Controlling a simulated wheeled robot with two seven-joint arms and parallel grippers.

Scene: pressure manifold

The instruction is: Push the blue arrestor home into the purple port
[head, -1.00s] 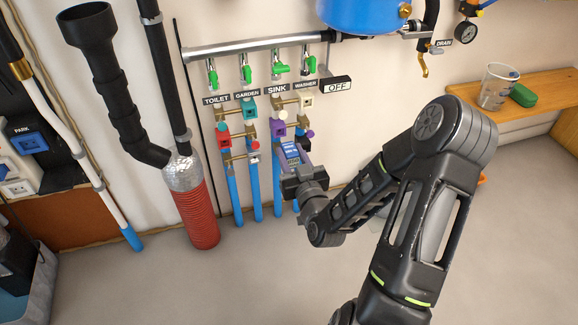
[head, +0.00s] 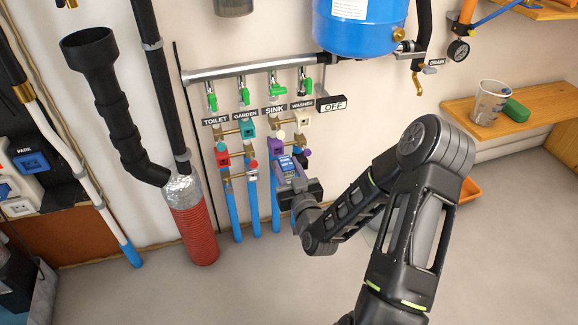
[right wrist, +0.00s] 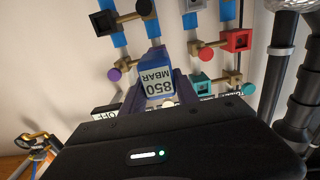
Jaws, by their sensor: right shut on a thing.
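The blue arrestor (head: 287,164) is held between the fingers of my right gripper (head: 289,170), in front of the SINK column of the manifold. In the right wrist view its blue body (right wrist: 153,57) has a white label reading "850 MBAR", and the shut fingers (right wrist: 157,88) clasp it from both sides. The purple port (head: 276,146) shows just above and left of the arrestor in the head view. The arrestor's front end is hidden, so I cannot tell whether it is inside the port. My left gripper is not in view.
Close by are the red port (head: 222,156), teal port (head: 248,128), cream port (head: 303,121) and a purple knob (head: 308,153). Blue pipes (head: 253,210) run below. A red ribbed hose (head: 192,232) stands left. The floor at right is partly clear.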

